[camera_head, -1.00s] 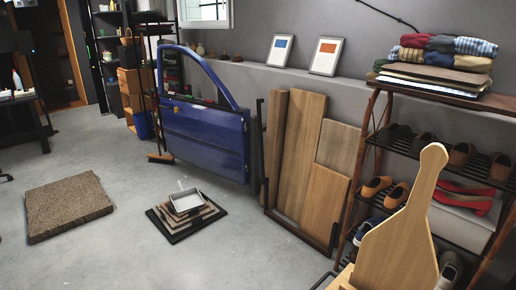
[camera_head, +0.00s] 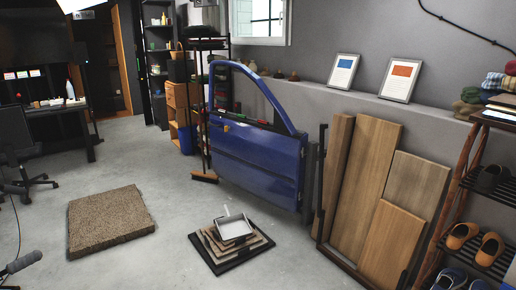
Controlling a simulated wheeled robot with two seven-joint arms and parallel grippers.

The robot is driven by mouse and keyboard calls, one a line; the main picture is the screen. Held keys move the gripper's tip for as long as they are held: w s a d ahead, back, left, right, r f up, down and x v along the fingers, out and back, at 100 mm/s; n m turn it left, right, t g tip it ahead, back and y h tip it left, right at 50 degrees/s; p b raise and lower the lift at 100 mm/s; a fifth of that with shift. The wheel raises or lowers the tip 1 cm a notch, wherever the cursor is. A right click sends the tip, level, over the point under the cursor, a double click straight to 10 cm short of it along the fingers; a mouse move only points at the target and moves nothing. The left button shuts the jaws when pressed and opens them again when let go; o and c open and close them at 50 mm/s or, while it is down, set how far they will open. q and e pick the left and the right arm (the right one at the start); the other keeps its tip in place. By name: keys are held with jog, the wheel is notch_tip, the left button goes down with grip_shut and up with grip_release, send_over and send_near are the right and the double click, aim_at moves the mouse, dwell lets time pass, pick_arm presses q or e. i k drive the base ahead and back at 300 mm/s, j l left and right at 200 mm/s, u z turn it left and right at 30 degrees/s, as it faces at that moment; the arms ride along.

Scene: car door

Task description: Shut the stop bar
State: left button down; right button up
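A blue car door (camera_head: 258,152) stands upright on the floor in the middle of the head view, in front of the grey wall. Its window frame is empty and arches up to the left of its right edge. I cannot make out a separate stop bar; a dark upright edge shows at the door's right side. Neither of my grippers is in view.
Wooden boards (camera_head: 366,190) lean in a dark rack right of the door. A broom (camera_head: 204,177) stands at its left. A shoe rack (camera_head: 462,205) stands far right. Grey floor between is clear.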

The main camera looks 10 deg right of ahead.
aim_at(322, 127)
jog(key=i+j+u, duration=0.2)
jog(key=i, duration=0.25)
jog(key=i+j+u, duration=0.1)
jog(key=i+u, duration=0.15)
jog(key=i, duration=0.25)
jog(key=i+z, duration=0.45)
jog(key=i+j+z, duration=0.1)
jog(key=i+z, duration=0.35)
jog(key=i+l+z, duration=0.1)
jog(key=i+z, duration=0.5)
jog(key=i, duration=0.15)
jog(key=i+l, duration=0.25)
jog(key=i, duration=0.25)
jog(key=i+l+u, duration=0.1)
jog(key=i+l, duration=0.15)
jog(key=i, duration=0.25)
